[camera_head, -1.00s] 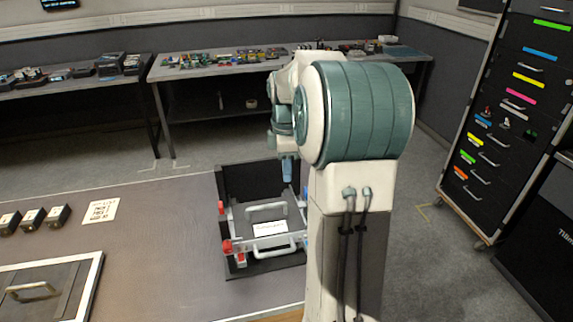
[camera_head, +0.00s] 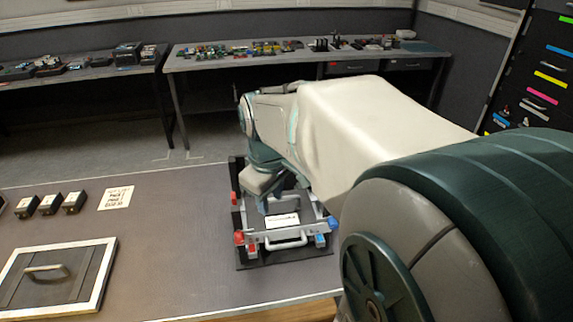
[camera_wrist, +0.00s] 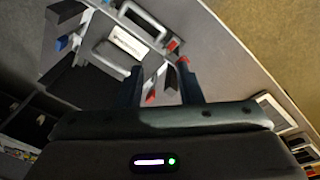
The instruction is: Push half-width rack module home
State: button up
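The rack module (camera_head: 292,239) is a grey tray-like unit with a white label, a front handle (camera_head: 287,243) and red and blue corner pieces. It sits in a black frame (camera_head: 245,262) on the table, and it also shows in the wrist view (camera_wrist: 103,60). My gripper (camera_head: 264,207) is low over the module's left part in the head view, and my arm hides some of the module's back. In the wrist view my gripper (camera_wrist: 160,70) has two dark fingers spread apart with nothing clearly between them. I cannot tell whether a finger touches the module.
A framed panel with a handle (camera_head: 57,278) lies at the front left of the table (camera_head: 175,240). Several small black boxes (camera_head: 50,204) and a printed card (camera_head: 116,198) lie behind it. The table between these and the module is clear. A cluttered bench (camera_head: 300,62) stands behind.

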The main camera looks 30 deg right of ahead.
jog(key=s+a+f+m+t, duration=0.1)
jog(key=s+a+f+m, duration=0.2)
jog(key=s, duration=0.6)
jog(key=shift+s+a+m+y, duration=0.15)
jog(key=shift+a+m+y, duration=0.25)
jog(key=shift+a+m, duration=0.65)
